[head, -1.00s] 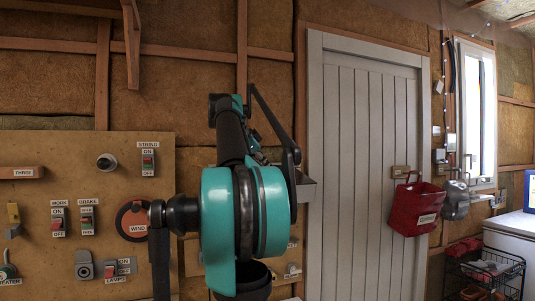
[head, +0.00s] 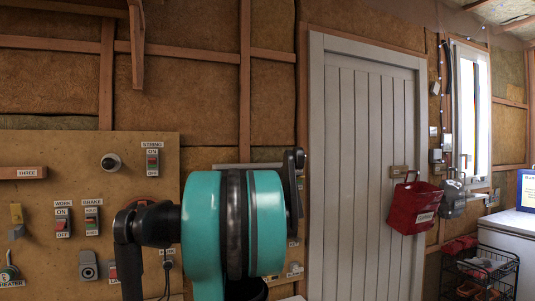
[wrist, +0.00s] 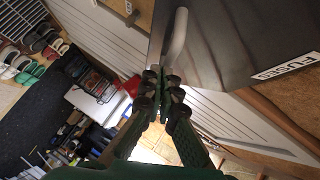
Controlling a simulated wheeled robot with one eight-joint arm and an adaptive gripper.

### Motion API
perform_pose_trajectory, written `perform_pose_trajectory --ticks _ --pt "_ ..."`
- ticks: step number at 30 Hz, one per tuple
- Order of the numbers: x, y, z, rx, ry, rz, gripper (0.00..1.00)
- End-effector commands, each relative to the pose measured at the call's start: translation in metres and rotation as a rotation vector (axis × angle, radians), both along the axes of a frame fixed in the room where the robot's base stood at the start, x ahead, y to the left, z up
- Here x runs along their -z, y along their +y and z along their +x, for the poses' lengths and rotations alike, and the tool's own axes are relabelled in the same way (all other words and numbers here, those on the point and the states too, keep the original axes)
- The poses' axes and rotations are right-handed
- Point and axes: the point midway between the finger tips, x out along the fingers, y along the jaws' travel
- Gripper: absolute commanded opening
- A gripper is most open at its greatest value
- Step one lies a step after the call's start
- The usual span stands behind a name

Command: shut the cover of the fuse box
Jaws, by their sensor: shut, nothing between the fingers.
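The grey metal fuse box cover (wrist: 235,45) fills the upper right of the wrist view, with a white FUSES label (wrist: 286,66) on it. A pale curved handle (wrist: 177,38) stands at its left side. My gripper (wrist: 160,76) is shut and empty, its fingertips by the lower end of the handle. I cannot tell whether they touch it. How far the cover stands open is not clear. In the head view my arm hides the gripper and most of the box area; only a thin grey edge shows behind it.
A wooden switch board (head: 35,150) is on the left wall. A closed pale door (head: 365,160) stands to the right, with a red container (head: 414,208) hanging by it. A black wire basket rack (head: 484,268) and a white cabinet (head: 512,235) are at the far right.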

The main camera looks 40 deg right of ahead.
Motion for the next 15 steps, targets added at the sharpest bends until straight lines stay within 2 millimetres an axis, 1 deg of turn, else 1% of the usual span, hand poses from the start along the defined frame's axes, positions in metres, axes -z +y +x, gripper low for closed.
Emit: perform_pose_trajectory --ticks 1,6,12,15 --pt "0.008 -0.004 0.009 0.000 0.000 0.000 0.00" --pt "0.030 -0.012 0.035 0.000 0.001 0.001 0.00" --pt "0.047 -0.019 0.063 -0.001 0.001 0.001 0.00" --pt "0.052 -0.021 0.074 -0.001 0.002 0.002 0.00"
